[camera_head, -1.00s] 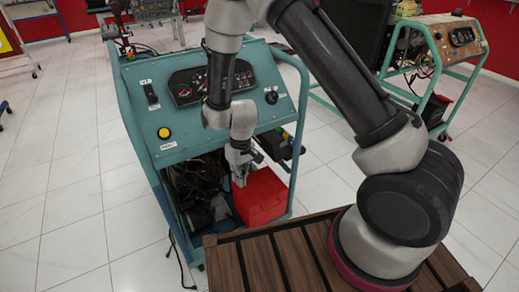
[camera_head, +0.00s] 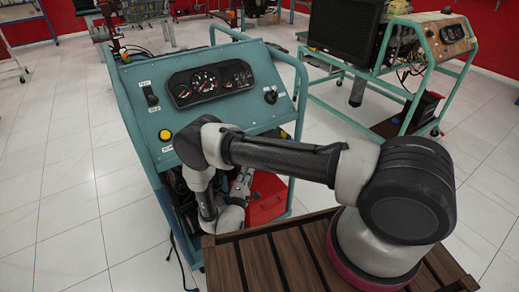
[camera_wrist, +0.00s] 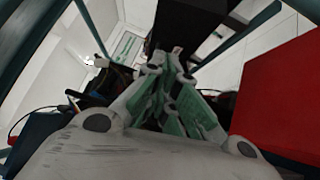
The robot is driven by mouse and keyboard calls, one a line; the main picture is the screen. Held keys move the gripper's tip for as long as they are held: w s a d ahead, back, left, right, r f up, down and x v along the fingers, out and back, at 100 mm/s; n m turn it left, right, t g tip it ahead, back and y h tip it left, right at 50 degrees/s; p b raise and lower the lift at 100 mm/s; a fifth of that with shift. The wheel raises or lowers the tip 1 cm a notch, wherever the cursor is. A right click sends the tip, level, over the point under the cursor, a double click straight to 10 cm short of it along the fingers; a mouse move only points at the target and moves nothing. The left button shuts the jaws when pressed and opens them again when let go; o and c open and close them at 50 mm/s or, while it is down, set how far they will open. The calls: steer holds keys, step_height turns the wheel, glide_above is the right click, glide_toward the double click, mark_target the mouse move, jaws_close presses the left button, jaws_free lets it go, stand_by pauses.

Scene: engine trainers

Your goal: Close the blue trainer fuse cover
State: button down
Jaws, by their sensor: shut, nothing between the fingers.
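The blue trainer (camera_head: 223,116) stands in front of me, with a sloped panel of gauges, a yellow button and switches. My gripper (camera_head: 243,182) is low at the trainer's open front, below the panel and beside a red box (camera_head: 268,196). In the wrist view my gripper (camera_wrist: 176,76) has its green-padded fingers drawn together, with nothing seen between them. A dark box-like part (camera_wrist: 190,25) lies beyond the fingertips there. I cannot pick out the fuse cover for certain in either view. My arm hides part of the trainer's lower front.
The red box also fills the right of the wrist view (camera_wrist: 280,95). A slatted wooden platform (camera_head: 255,262) lies under my arm. A second trainer (camera_head: 447,38) stands at the back right. White tiled floor is clear at the left.

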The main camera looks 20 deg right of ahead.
steer(key=s+d+x, duration=0.1)
steer(key=d+x, duration=0.1)
steer(key=x, duration=1)
steer(key=shift+w+d+r+n, duration=0.25)
steer(key=shift+d+r+n, duration=0.05)
steer(key=shift+r, duration=0.15)
steer(key=shift+w+r, duration=0.1)
